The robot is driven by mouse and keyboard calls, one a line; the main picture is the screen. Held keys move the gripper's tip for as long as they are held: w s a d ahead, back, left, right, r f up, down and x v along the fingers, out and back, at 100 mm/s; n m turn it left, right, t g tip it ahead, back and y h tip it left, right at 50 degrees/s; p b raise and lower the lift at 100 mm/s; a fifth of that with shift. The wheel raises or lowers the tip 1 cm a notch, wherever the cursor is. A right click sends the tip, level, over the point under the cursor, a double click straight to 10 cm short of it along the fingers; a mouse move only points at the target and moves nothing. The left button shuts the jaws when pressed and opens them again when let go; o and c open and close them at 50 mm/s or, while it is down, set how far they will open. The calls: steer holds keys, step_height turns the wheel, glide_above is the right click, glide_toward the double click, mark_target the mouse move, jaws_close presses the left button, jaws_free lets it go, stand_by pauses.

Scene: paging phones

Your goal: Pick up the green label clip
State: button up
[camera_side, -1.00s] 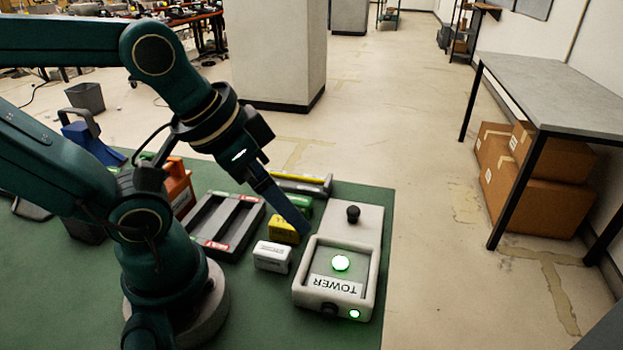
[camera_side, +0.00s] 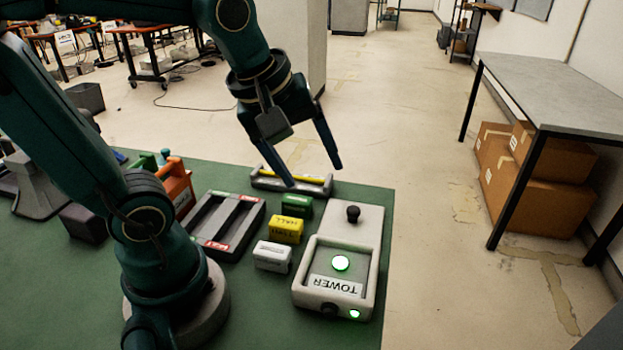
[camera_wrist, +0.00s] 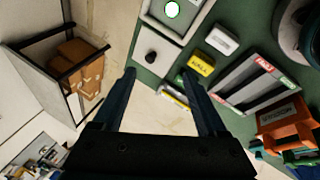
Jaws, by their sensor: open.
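The green label clip (camera_side: 297,206) stands on the green mat (camera_side: 255,312), behind the yellow clip (camera_side: 287,229) and left of the TOWER device (camera_side: 345,215). A white clip (camera_side: 272,256) stands in front of the yellow one. My gripper (camera_side: 313,175) is open and empty, its fingers pointing down above and behind the green clip. In the wrist view, my gripper (camera_wrist: 158,74) is spread wide, and its right finger seems to hide most of the green clip. The yellow clip shows clearly there (camera_wrist: 201,63).
A grey two-slot tray (camera_side: 225,222) with red and green labels lies left of the clips. A grey holder with a yellow strip (camera_side: 290,180) lies behind the green clip. An orange box (camera_side: 175,190) stands farther left. Bare floor lies beyond the mat's right edge.

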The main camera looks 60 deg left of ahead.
mark_target(297, 199)
steer(key=w+a+f+n+g, duration=0.1)
steer(key=w+a+f+n, duration=0.1)
steer(key=a+f+n, duration=0.1)
steer(key=w+a+f+n+g, duration=0.1)
steer(key=a+f+n, duration=0.2)
steer(key=a+n, duration=0.1)
steer(key=w+a+f+n+g, duration=0.2)
steer(key=a+f+n, duration=0.1)
steer(key=n, duration=0.2)
steer(key=shift+w+a+n, duration=0.35)
steer(key=shift+n, duration=0.05)
steer(key=f, duration=0.1)
steer(key=a+f, duration=0.1)
steer(key=s+f+g, duration=0.1)
steer(key=shift+s+a+f+n+h, duration=0.1)
steer(key=shift+a+n+h, duration=0.2)
steer(key=shift+a+n, duration=0.1)
steer(key=shift+a+f, duration=0.1)
steer(key=shift+f, duration=2.4)
jaws_close()
